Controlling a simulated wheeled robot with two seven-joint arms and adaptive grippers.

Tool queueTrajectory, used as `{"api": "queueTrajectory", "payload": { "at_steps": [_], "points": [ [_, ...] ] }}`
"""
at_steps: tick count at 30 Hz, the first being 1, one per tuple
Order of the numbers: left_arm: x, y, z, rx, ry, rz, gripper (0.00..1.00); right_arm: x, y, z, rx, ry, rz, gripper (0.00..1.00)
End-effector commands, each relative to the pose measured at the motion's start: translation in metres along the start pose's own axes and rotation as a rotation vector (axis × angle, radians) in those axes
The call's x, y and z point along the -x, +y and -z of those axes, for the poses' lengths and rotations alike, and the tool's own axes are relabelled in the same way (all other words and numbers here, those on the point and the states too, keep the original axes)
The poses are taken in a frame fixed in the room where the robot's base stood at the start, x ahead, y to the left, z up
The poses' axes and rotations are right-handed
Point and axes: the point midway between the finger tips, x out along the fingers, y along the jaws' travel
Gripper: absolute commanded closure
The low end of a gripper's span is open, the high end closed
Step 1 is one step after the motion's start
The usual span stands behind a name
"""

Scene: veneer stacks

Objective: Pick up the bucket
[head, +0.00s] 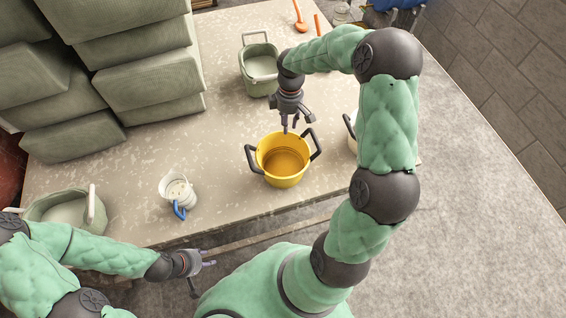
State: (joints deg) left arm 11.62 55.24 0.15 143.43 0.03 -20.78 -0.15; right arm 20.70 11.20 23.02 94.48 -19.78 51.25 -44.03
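A pale green bucket (259,72) with a raised handle stands upright at the back of the table, left of my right arm. A similar green container (65,207) with a light handle stands at the table's left front, partly hidden by my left arm. My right gripper (297,124) is open and empty, pointing down above the back rim of a yellow pot (283,165), in front of the pale green bucket. I cannot tell whether it touches the pot. My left gripper (206,275) is open and empty, off the table's front edge.
Large stacked green-grey blocks (120,65) fill the back left. A white cup with a blue handle (179,192) stands at the front left. A light pot (351,128) is partly hidden behind my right arm. An orange utensil (300,18) lies at the back. The table (225,140) is clear between cup and yellow pot.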

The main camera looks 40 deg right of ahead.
Motion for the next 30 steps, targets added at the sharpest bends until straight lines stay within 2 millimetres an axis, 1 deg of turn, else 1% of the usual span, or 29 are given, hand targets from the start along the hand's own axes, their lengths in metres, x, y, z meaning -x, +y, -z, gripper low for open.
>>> {"api": "queueTrajectory", "payload": {
  "at_steps": [5,9,11,19,24,27,30],
  "points": [
    [-0.006,-0.002,0.001,0.0,0.001,0.0,0.6,-0.018,0.0,-0.001,0.0,-0.001,0.001,0.7],
    [-0.013,-0.005,0.001,0.0,0.001,0.0,0.6,-0.04,0.0,-0.001,-0.001,-0.001,0.002,0.7],
    [-0.016,-0.006,0.001,0.0,0.001,0.0,0.6,-0.048,0.0,-0.001,-0.001,-0.002,0.003,0.7],
    [-0.023,-0.008,0.001,0.0,0.0,0.0,0.6,-0.066,0.0,-0.004,-0.001,-0.001,0.001,0.7],
    [-0.037,-0.013,0.002,0.0,0.0,0.0,0.6,-0.09,0.0,-0.009,-0.001,-0.001,0.002,0.7],
    [-0.041,-0.015,0.002,0.0,0.0,0.0,0.6,-0.103,0.0,-0.009,0.0,-0.001,0.002,0.7],
    [-0.043,-0.015,0.002,0.0,0.0,0.0,0.6,-0.108,0.0,-0.009,0.0,0.0,0.001,0.7]
  ]
}}
